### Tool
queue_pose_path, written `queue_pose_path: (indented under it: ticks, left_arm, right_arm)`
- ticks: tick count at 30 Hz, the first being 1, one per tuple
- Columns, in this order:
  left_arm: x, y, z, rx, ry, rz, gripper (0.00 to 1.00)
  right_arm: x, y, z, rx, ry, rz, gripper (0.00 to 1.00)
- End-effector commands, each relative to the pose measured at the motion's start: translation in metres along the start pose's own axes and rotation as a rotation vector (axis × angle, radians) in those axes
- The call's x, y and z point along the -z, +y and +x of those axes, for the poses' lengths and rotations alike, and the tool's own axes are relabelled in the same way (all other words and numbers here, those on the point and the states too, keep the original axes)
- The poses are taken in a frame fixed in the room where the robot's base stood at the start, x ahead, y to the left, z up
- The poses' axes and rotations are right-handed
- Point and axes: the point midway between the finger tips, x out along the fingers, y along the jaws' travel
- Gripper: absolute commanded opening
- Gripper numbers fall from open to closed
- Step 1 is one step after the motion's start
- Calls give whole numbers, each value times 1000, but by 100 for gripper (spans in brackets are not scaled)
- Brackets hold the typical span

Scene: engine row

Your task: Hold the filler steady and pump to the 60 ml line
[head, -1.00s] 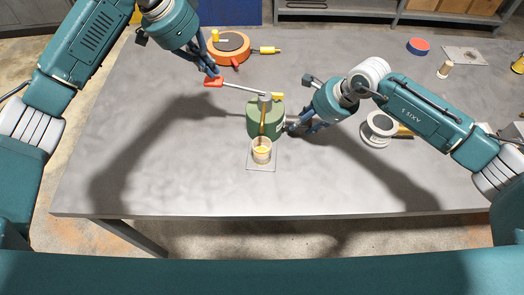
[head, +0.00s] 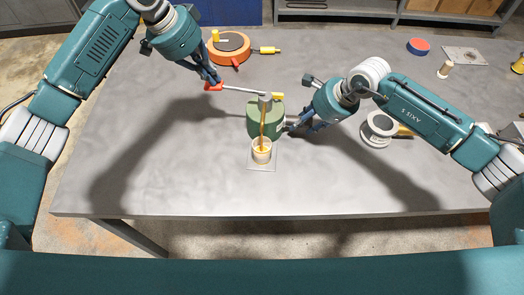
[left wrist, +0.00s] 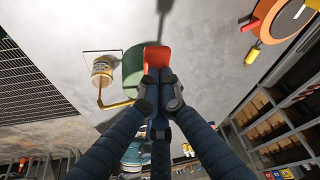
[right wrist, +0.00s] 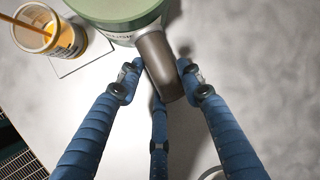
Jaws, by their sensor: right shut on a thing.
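The green filler (head: 257,120) stands on the table, with its lever (head: 240,89) reaching left to a red grip (head: 213,86). My left gripper (head: 213,80) has its fingertips together at the red grip, also seen in the left wrist view (left wrist: 158,56); they touch it without visibly enclosing it. My right gripper (right wrist: 160,75) is shut on the filler's dark side handle (right wrist: 160,65). A clear measuring cup (head: 261,153) stands under the brass spout (head: 263,122). An amber stream runs into the cup, which holds amber liquid. The cup's line markings are too small to read.
The cup stands on a thin square plate (head: 262,168). An orange round pan (head: 229,48) with yellow fittings lies behind my left gripper. A wire spool (head: 378,128) stands below my right arm. The table's front left is clear.

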Motion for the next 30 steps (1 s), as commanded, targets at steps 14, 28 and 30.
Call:
queue_pose_path:
  ticks: [14,28,30]
  left_arm:
    - [-10,2,24,-4,-3,-1,0]
    - [-16,1,39,-4,-2,1,0]
    - [-15,1,36,-4,-3,1,0]
  right_arm:
    - [-1,0,0,1,-3,-1,0]
    - [-2,0,0,1,-3,-2,0]
    - [-2,0,0,1,-3,-2,0]
